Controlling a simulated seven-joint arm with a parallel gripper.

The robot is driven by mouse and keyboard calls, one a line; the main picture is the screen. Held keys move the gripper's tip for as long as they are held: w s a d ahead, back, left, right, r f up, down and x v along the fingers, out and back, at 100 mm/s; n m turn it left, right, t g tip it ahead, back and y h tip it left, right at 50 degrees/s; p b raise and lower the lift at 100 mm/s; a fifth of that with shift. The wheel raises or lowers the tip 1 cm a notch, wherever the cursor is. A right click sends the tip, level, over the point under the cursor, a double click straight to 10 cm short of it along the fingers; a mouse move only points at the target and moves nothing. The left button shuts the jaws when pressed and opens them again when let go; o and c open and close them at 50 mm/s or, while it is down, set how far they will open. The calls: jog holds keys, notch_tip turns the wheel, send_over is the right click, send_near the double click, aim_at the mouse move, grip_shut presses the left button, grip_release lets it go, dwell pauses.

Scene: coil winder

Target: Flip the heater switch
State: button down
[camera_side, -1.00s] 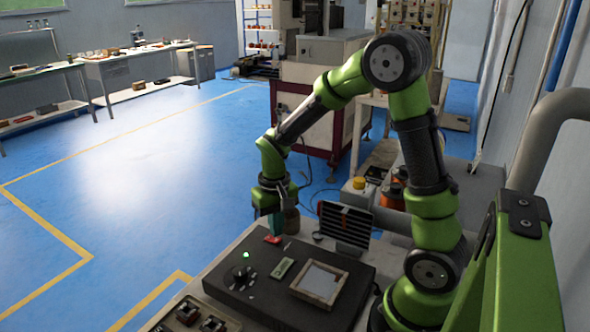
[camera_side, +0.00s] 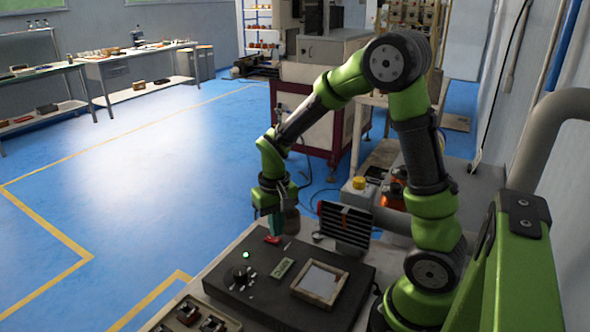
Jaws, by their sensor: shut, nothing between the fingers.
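A small red switch (camera_side: 272,239) sits near the back left edge of a black control panel (camera_side: 228,288) in the side view. Its tilt is too small to read. My gripper (camera_side: 274,233) points down just above the red switch, with its fingers shut and empty. I cannot tell whether the fingertips touch the switch. A green light (camera_side: 246,254) is lit on the panel, in front of the switch. A black ribbed unit (camera_side: 345,224) with a red left edge stands behind the panel; I cannot tell if it is the heater.
The panel also carries a dark knob (camera_side: 240,276), a green label plate (camera_side: 282,269) and a framed light window (camera_side: 319,283). More switches (camera_side: 190,311) sit at the front left. A brownish jar-like object (camera_side: 292,219) stands close beside my gripper. The blue floor to the left is clear.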

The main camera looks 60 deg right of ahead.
aim_at(277, 240)
jog(key=shift+f, duration=0.9)
dwell(0.3)
jog(key=shift+r, duration=3.55)
jog(key=shift+s+a+f, duration=0.15)
jog(key=shift+f, duration=0.1)
jog(key=s+a+r+n+t+y, duration=0.2)
jog(key=s+a+r+t, duration=0.5)
jog(key=r, duration=0.5)
jog(key=s+a, duration=0.2)
jog(key=s, duration=0.1)
jog(key=shift+s, duration=0.3)
jog(key=shift+a, duration=0.1)
